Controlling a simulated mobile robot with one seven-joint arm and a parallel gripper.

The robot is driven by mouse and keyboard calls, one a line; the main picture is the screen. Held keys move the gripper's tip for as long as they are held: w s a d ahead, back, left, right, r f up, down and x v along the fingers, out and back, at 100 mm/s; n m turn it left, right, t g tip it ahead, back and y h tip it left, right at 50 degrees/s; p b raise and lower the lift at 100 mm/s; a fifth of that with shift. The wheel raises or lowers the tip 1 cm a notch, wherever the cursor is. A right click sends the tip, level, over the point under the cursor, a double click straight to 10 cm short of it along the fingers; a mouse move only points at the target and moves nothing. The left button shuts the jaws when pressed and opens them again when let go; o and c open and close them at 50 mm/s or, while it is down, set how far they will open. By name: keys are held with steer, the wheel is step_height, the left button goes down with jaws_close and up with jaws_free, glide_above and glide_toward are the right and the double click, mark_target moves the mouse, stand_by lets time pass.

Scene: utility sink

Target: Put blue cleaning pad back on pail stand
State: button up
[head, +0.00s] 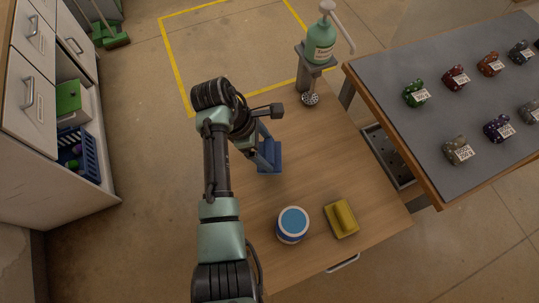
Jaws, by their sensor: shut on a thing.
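My gripper (262,143) reaches over the wooden-topped stand (311,170) from the left. It is shut on a blue cleaning pad (270,160), which has a flat base and a raised handle. The pad is over the left-middle part of the wooden top. I cannot tell whether its base touches the wood. A white and blue round pail (292,225) stands near the front of the top. A yellow pad with a handle (341,218) lies to the right of the pail.
A green pump bottle (320,42) sits on a post at the back, with a round metal drain-like piece (310,99) before it. A grey-topped table (440,95) with several labelled colored objects is close on the right. White drawers (45,90) stand at left. Wood between the pads is clear.

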mark_target(266, 157)
steer(key=shift+f, duration=2.35)
steer(key=o, duration=0.9)
steer(key=v, duration=1.2)
steer(key=shift+w, duration=0.1)
